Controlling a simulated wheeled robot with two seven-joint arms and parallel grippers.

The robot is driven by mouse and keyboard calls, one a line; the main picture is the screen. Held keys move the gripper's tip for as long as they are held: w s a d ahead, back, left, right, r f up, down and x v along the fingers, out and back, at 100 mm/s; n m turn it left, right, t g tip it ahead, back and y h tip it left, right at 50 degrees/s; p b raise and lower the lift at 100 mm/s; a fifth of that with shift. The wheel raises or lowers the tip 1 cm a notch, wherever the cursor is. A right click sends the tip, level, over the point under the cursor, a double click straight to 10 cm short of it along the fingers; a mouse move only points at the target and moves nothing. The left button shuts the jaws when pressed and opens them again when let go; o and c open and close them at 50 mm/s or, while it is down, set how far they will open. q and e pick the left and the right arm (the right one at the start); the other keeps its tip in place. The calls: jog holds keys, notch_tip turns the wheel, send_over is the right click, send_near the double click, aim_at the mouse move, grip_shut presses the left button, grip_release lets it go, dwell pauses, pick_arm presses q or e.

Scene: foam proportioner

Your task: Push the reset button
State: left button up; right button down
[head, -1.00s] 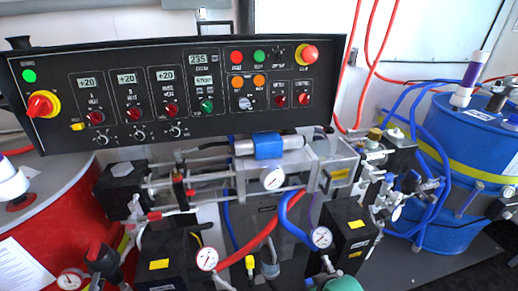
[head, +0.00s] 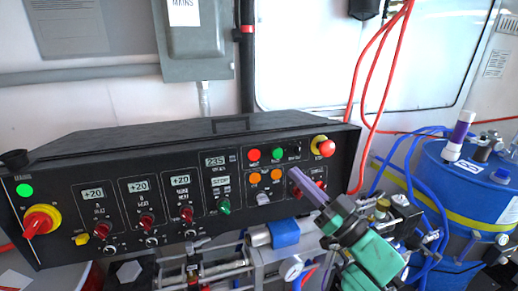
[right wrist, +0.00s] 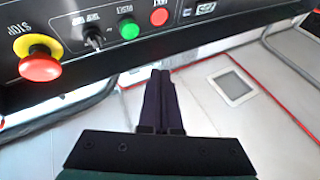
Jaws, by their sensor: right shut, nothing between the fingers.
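The black control panel (head: 110,185) carries a red button (head: 253,154) and a green button (head: 278,153) side by side, with two orange buttons (head: 255,178) below. The lettering is too small to tell which is reset. My right gripper (head: 295,173) is shut and empty, its purple fingers pointing up-left in front of the panel's right part. In the right wrist view, the closed fingertips (right wrist: 160,75) appear apart from the red button (right wrist: 159,17) and green button (right wrist: 129,29), which show upside down. My left gripper is not in view.
A red emergency stop (head: 323,146) on a yellow base sits at the panel's upper right; it also shows in the right wrist view (right wrist: 40,65). A red-yellow rotary switch (head: 40,221) is at the left. Pipework and a blue drum (head: 450,190) stand right.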

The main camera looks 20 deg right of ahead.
jog(key=r+y, duration=0.1)
jog(key=b, duration=0.2)
send_near(274, 151)
notch_tip(274, 151, up, 3)
jog(key=w+a, duration=0.2)
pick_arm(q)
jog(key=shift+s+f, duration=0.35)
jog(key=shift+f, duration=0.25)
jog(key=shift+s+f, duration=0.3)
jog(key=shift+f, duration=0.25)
pick_arm(e)
jog(key=shift+w+a+n, duration=0.2)
jog(key=shift+w+n, duration=0.1)
jog(key=shift+w, duration=0.55)
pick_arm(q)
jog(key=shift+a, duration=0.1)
pick_arm(e)
jog(key=shift+w, duration=0.4)
jog(key=shift+w+f, duration=0.1)
jog(key=shift+w, duration=0.25)
dwell(0.7)
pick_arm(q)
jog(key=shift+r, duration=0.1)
pick_arm(e)
jog(key=shift+s, duration=0.1)
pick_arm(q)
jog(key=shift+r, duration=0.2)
pick_arm(e)
jog(key=shift+s, duration=0.7)
